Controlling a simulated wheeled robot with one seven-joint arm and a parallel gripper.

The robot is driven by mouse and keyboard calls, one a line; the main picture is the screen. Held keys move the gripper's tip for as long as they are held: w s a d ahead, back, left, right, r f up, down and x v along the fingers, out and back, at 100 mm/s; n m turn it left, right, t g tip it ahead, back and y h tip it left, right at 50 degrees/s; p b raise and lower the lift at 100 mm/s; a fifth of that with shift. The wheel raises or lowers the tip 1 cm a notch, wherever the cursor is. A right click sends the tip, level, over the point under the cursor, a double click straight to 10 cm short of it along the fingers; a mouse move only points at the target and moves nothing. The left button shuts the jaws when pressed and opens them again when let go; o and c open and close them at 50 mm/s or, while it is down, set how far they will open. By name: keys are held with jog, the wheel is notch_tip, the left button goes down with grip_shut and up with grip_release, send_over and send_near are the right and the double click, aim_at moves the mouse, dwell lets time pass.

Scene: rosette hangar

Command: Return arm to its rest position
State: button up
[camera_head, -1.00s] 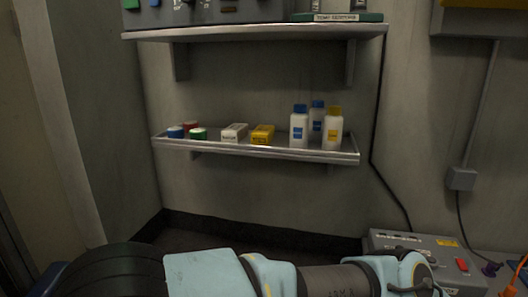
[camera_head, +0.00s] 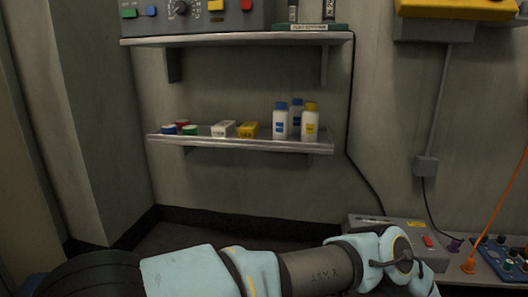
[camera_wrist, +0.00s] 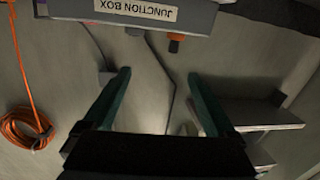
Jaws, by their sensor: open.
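My gripper (camera_wrist: 157,75) shows in the wrist view with its two dark green fingers spread wide and nothing between them. It faces the wall below a grey box labelled "JUNCTION BOX" (camera_wrist: 140,12), which looks upside down in that view. In the head view, my pale blue and grey arm stretches across the bottom towards the lower right. My gripper is not in the head view.
A lower shelf (camera_head: 240,145) holds white bottles (camera_head: 281,122), small boxes (camera_head: 249,130) and caps. An upper shelf (camera_head: 230,40) carries a control panel (camera_head: 195,18). A grey device (camera_head: 395,229) sits close behind my arm. An orange cable coil (camera_wrist: 27,129) hangs on the wall.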

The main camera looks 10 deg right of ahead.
jog(key=w+d+r+m+g+h+p, duration=0.1)
jog(key=w+d+r+g+h, duration=0.1)
jog(key=w+r, duration=0.55)
jog(key=w+d+r+m+g+h, duration=0.1)
jog(key=w+r+m+g+h, duration=0.15)
jog(key=w+r, duration=0.5)
jog(key=w+a+r+g+p, duration=0.1)
jog(key=w+a+r, duration=0.3)
jog(key=w+a, duration=0.15)
jog(key=w+a+r+g, duration=0.2)
jog(key=w+a+r, duration=0.2)
jog(key=a, duration=0.3)
jog(key=s+a+r+g+y+p, duration=0.1)
jog(key=a+r+g+y, duration=0.15)
jog(key=a, duration=1.25)
jog(key=a+r+g+y, duration=0.1)
jog(key=a+r+y, duration=0.2)
jog(key=a, duration=1.1)
jog(key=s+a+r+n+g+y+p, duration=0.1)
jog(key=s+a+n+g+y, duration=0.1)
jog(key=s+a, duration=0.75)
jog(key=s+a+r+n+g+y, duration=0.1)
jog(key=s+a+r+n+g, duration=0.15)
jog(key=s+a, duration=0.7)
notch_tip(320, 180, up, 37)
jog(key=w+a+p, duration=0.2)
jog(key=p, duration=3.6)
jog(key=shift+a, duration=0.35)
